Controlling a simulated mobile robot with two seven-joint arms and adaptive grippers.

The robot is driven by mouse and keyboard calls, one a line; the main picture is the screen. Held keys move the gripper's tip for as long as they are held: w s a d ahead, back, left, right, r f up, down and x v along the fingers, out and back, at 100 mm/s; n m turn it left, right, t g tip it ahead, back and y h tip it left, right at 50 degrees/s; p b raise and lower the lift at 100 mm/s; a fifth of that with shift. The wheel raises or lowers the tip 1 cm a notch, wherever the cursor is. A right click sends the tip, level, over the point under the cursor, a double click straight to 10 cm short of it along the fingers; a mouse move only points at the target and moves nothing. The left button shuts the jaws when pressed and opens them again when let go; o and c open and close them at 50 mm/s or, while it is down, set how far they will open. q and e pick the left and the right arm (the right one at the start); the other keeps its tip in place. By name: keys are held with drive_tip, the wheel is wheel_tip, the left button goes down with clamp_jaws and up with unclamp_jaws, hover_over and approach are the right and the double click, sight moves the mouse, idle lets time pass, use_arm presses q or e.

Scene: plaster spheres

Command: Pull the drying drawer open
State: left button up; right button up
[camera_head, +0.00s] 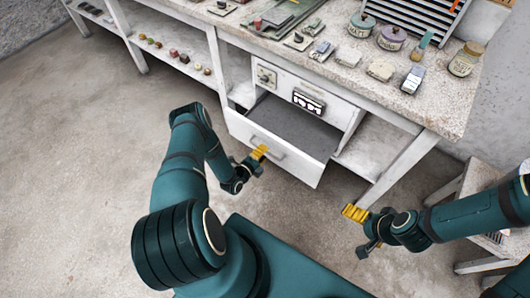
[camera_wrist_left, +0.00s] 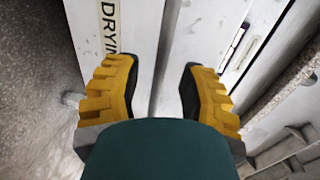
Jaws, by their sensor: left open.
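The drying drawer (camera_head: 262,146) stands pulled out from the white cabinet, its grey inside showing and looking empty. Its white front carries a bar handle. In the left wrist view, part of a "DRYIN" label shows on a white panel (camera_wrist_left: 132,35). My left gripper (camera_head: 259,153) is at the drawer front, beside the handle. In the left wrist view its yellow fingers (camera_wrist_left: 160,95) are spread apart, with nothing clearly held between them. Whether they touch the handle cannot be told. My right gripper (camera_head: 355,213) is away to the right, near a bench leg; its opening is unclear.
The workbench top (camera_head: 340,72) carries jars, small boxes and tools. A control panel (camera_head: 307,101) sits above the drawer. Small coloured spheres (camera_head: 173,52) lie on a low shelf at left. A stool (camera_head: 478,180) stands at right. The floor at left is clear.

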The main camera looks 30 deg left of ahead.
use_arm(q)
drive_tip(key=shift+x, duration=0.95)
